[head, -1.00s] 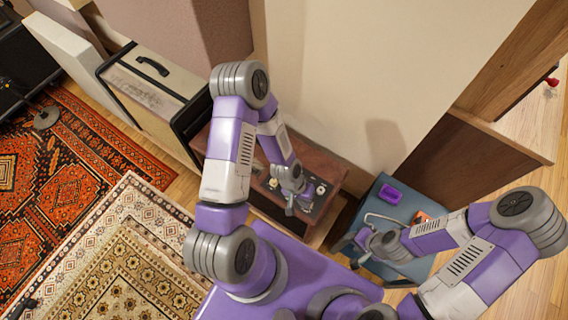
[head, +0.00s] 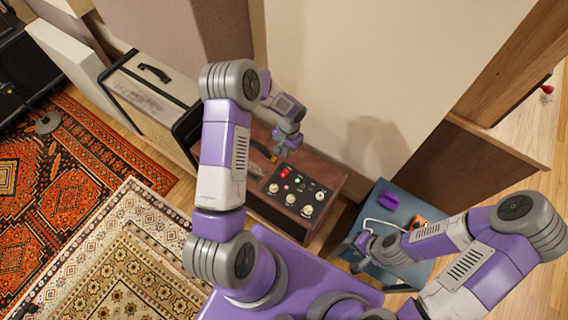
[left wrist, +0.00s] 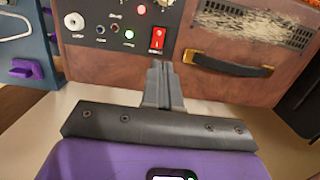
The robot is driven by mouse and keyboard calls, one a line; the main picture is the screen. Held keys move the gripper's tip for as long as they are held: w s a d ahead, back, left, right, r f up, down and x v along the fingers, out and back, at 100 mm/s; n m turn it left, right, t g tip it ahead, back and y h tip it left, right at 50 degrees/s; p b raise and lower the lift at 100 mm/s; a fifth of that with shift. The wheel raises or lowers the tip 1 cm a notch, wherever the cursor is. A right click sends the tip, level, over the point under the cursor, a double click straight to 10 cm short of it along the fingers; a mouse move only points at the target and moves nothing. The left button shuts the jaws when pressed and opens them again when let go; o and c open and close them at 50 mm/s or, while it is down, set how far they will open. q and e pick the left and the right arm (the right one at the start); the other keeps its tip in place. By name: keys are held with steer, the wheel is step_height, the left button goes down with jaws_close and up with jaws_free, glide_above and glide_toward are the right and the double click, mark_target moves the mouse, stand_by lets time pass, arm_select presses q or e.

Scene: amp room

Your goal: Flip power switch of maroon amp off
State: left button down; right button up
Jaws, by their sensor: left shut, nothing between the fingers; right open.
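The maroon amp (head: 327,174) stands against the wall in the head view, with a black control panel of pale knobs. Its red power switch (head: 285,171) shows on the panel, beside small lights. In the left wrist view the red switch (left wrist: 157,38) is near the handle, and a green light and a red light glow. My left gripper (head: 277,156) is shut and empty above the amp, behind the switch in the head view. In its wrist view the fingertips (left wrist: 158,64) point at the switch, apparently just short of it. My right gripper (head: 358,249) is open over the blue table.
A blue side table (head: 408,212) right of the amp holds a purple object (head: 388,200) and an orange one (head: 421,222). A cream amp (head: 150,95) stands to the left. The amp's black handle (left wrist: 230,67) lies beside the switch. A wall is close behind.

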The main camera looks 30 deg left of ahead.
mark_target(283, 174)
arm_select(q)
steer(key=f+b, duration=0.1)
steer(key=f, duration=0.3)
steer(key=s+f+b, duration=0.1)
steer(key=f, duration=0.4)
steer(key=f+b, duration=0.1)
steer(key=f, duration=0.3)
steer(key=shift+s+f, duration=0.25)
steer(key=shift+s, duration=0.05)
arm_select(e)
step_height(283, 174, down, 4)
steer(key=shift+r, duration=0.2)
arm_select(q)
steer(key=shift+b, duration=0.3)
